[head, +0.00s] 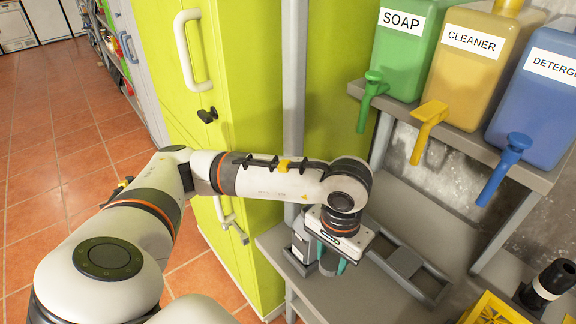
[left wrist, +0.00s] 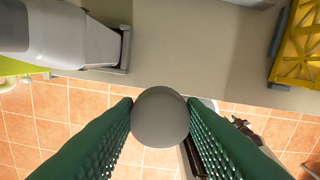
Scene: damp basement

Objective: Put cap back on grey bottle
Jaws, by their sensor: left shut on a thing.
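My left gripper (head: 331,264) is low over the grey bench, beside a grey holder. In the left wrist view its two green ribbed fingers (left wrist: 160,125) are shut on a round grey cap (left wrist: 160,117). In the head view the cap (head: 328,266) shows only in part between the teal fingertips. A grey body (head: 301,243), which looks like the grey bottle, stands just left of the gripper. It also seems to show at the upper left of the wrist view (left wrist: 65,32), apart from the cap. Its opening is not clearly visible. My right gripper is not in view.
Green soap (head: 410,55), yellow cleaner (head: 475,65) and blue detergent (head: 540,105) dispensers stand on a shelf above, taps hanging forward. A yellow crate (head: 492,310) and a dark cylinder with a white band (head: 547,284) are at right. A green cabinet (head: 255,80) is left.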

